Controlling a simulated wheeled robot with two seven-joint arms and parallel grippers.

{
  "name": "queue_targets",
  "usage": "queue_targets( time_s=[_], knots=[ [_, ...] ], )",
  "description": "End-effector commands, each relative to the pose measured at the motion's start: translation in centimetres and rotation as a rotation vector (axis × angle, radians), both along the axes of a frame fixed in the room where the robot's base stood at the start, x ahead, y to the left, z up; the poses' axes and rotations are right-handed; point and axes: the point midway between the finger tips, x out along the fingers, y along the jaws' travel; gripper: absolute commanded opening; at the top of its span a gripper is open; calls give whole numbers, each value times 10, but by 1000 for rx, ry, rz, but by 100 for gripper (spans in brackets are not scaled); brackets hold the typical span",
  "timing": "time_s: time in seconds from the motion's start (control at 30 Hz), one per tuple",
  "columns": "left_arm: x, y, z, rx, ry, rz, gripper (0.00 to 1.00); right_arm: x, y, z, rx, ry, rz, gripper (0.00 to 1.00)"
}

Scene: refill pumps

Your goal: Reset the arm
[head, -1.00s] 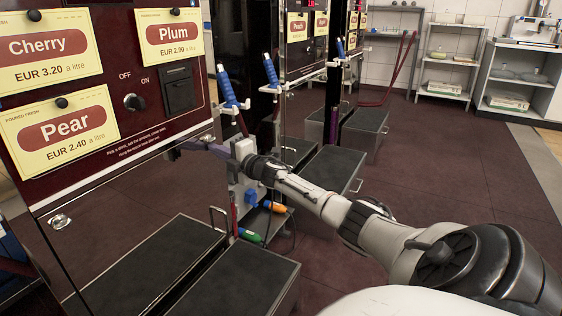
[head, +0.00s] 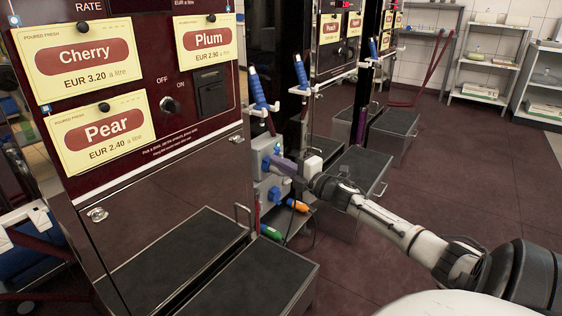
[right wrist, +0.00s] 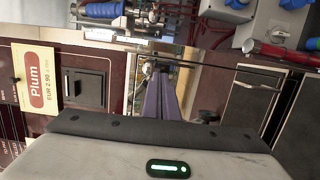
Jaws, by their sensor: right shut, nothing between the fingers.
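My right arm reaches in from the lower right in the head view. Its gripper (head: 281,166) has purple fingers, pressed together with nothing held. In the head view it appears in front of the grey socket box (head: 268,190) beside the pump cabinet; whether it touches the box I cannot tell. In the right wrist view the shut fingers (right wrist: 160,100) point away from the camera, near the cabinet's edge. My left gripper is not in view.
The dark red pump cabinet (head: 160,160) carries Cherry, Plum and Pear cards. A blue-handled nozzle (head: 258,90) hangs at its corner. Dark steps (head: 250,285) stand at its foot. Green and orange plugs (head: 297,205) are below the box. The floor at right (head: 460,150) is clear.

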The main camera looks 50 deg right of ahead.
Motion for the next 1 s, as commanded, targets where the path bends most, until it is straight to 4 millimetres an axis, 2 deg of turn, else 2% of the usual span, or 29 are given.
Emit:
queue_targets(
  time_s=[0.1,0.37,0.47,0.53,0.67,0.77,0.9,1.0],
  knots=[
    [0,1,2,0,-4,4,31,-6,-1,0,0,0,0,0],
    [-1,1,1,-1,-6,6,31,-7,0,0,1,0,0,0],
    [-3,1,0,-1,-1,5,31,-8,8,-10,30,13,-10,0],
    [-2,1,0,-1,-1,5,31,-11,24,-28,89,39,-33,0],
    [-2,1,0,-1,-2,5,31,-29,78,-82,289,138,-124,0],
    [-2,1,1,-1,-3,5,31,-61,131,-127,485,250,-223,0],
    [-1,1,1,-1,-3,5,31,-123,205,-172,741,427,-374,0],
    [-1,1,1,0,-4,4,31,-170,252,-188,889,551,-475,0]
  ],
)
